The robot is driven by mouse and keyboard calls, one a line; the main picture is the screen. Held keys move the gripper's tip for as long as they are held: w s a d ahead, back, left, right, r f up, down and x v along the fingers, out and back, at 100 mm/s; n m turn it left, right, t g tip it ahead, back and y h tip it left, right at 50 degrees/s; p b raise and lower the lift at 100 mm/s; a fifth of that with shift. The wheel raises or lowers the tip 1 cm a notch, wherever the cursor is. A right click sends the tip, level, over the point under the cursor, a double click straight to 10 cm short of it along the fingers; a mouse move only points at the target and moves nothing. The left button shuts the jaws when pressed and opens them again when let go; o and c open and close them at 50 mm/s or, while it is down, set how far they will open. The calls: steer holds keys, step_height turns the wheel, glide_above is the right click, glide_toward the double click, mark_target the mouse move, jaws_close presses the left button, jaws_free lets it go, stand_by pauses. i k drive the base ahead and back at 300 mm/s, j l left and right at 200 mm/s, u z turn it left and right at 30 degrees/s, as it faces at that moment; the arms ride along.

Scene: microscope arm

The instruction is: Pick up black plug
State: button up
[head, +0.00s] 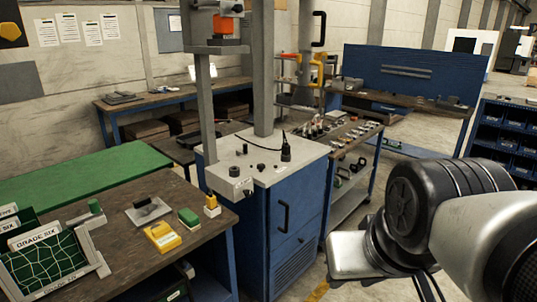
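A black plug (286,150) stands upright on the pale top of the blue cabinet (299,174), near its right side. A thin black cable curves away from it to the left across the top. My gripper (425,289) is at the lower right, to the right of the cabinet and well apart from the plug. Only dark, thin parts of it show at the bottom edge, partly hidden by my arm. Whether it is open or shut cannot be seen.
Grey posts rise from the cabinet top behind the plug. Small black knobs (234,171) stand at its front left. A wooden table (118,247) with a yellow block (162,236) is at the left. A tool cart (349,183) stands close on the right.

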mark_target(286, 148)
steer(key=u, duration=0.25)
steer(key=i+l+u, duration=0.3)
steer(key=u, duration=0.15)
steer(key=i+l+u, duration=0.55)
steer(key=l, duration=0.25)
steer(key=i+l+u, duration=0.1)
steer(key=l, duration=0.25)
steer(key=i+l, duration=0.15)
steer(key=l, duration=0.2)
steer(key=i+l, duration=0.15)
steer(key=l, duration=0.25)
steer(key=i+l, duration=0.15)
steer(key=l, duration=0.2)
steer(key=i+l+u, duration=0.1)
steer(key=l, duration=0.3)
steer(key=i+l, duration=0.2)
steer(key=l, duration=0.2)
steer(key=i+l, duration=0.15)
steer(key=l, duration=0.25)
steer(key=i+l, duration=0.15)
steer(key=l, duration=0.25)
steer(key=j+u, duration=0.05)
